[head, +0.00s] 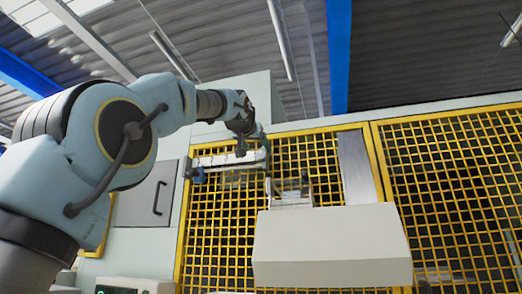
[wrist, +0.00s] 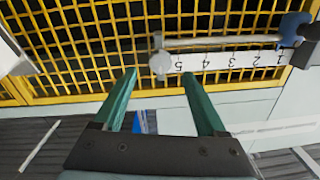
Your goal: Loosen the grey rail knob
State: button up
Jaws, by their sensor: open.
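The grey rail knob (wrist: 160,64) shows in the wrist view at the left end of a white scale rail (wrist: 222,62), near the upside-down 5. My gripper (wrist: 160,84) is open, with its two green fingers apart. In that picture the knob appears between and just above the fingertips; I see no contact. A blue knob (wrist: 293,28) sits at the rail's other end. In the head view my gripper (head: 241,148) is in front of the rail (head: 222,160), with the blue knob (head: 198,176) to its left. The grey knob cannot be made out there.
Yellow mesh guards (head: 450,190) stand behind the rail. A pale box-shaped housing (head: 330,245) juts out below and to the right of my gripper. A grey door with a handle (head: 143,195) is at the left.

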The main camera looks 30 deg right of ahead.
aim_at(261, 154)
jog(key=p+x, duration=0.2)
jog(key=x, duration=0.2)
jog(key=shift+w+d+r, duration=0.1)
jog(key=shift+w+r, duration=0.1)
jog(key=shift+w+d+f, duration=0.15)
jog(key=shift+w+d, duration=0.3)
jog(key=shift+w, duration=0.05)
grip_shut()
